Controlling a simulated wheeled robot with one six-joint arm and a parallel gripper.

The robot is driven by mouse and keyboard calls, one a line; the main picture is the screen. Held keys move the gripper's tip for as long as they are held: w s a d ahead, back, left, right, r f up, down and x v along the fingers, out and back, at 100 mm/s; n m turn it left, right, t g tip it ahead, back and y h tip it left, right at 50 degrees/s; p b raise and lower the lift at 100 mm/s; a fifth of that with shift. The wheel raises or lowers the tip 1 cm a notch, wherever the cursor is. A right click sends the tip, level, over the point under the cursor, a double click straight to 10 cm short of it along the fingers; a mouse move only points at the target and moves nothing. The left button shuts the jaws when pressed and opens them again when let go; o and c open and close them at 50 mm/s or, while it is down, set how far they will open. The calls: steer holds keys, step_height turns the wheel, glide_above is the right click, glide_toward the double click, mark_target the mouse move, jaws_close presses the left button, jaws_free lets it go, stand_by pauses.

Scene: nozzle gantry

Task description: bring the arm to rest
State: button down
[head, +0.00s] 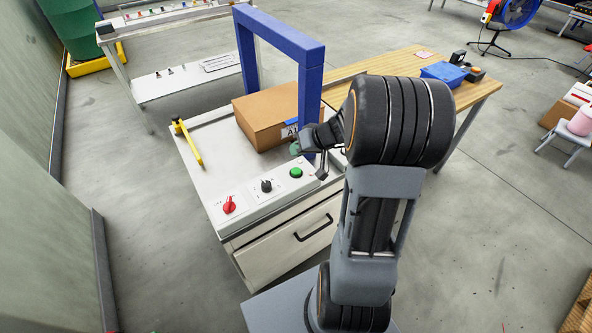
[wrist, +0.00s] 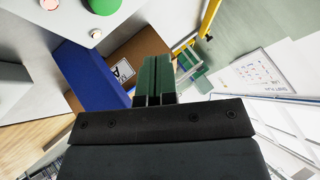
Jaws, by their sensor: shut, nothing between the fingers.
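My arm stands up in front of the grey workbench (head: 208,155) in the head view, bent over at the top toward the bench. My gripper (head: 294,149) is mostly hidden behind my wrist in the head view and points toward the blue gantry and the cardboard box (head: 262,122). In the wrist view my gripper (wrist: 156,60) has its two green fingers together, with nothing between them. The blue gantry (head: 308,85) stands over the box and also shows in the wrist view (wrist: 90,72). I cannot tell the exact gap between my fingers and the gantry.
A control strip on the bench's front has a red knob (head: 229,206), a black knob (head: 266,186) and a green button (head: 296,172). A yellow handle (head: 188,143) is at the bench's left. A wooden table (head: 408,68) adjoins at the right. Open floor (head: 500,190) lies farther right.

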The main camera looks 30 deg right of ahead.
stand_by(0.4)
steer(key=shift+s+m, duration=0.1)
steer(key=shift+m, duration=0.5)
steer(key=s, duration=0.1)
steer(key=s+f+m+g, duration=0.2)
steer(key=shift+s+a, duration=0.1)
steer(key=shift+a, duration=0.2)
steer(key=s+a+r+n+g+h, duration=0.1)
steer(key=s+a+r+n+h, duration=0.3)
steer(key=s+a+r, duration=0.5)
steer(key=s+h, duration=0.2)
steer(key=s, duration=0.1)
steer(key=shift+s+a+r, duration=0.25)
steer(key=shift+s+a, duration=0.1)
steer(key=shift+s, duration=0.05)
steer(key=c, duration=1.9)
jaws_free()
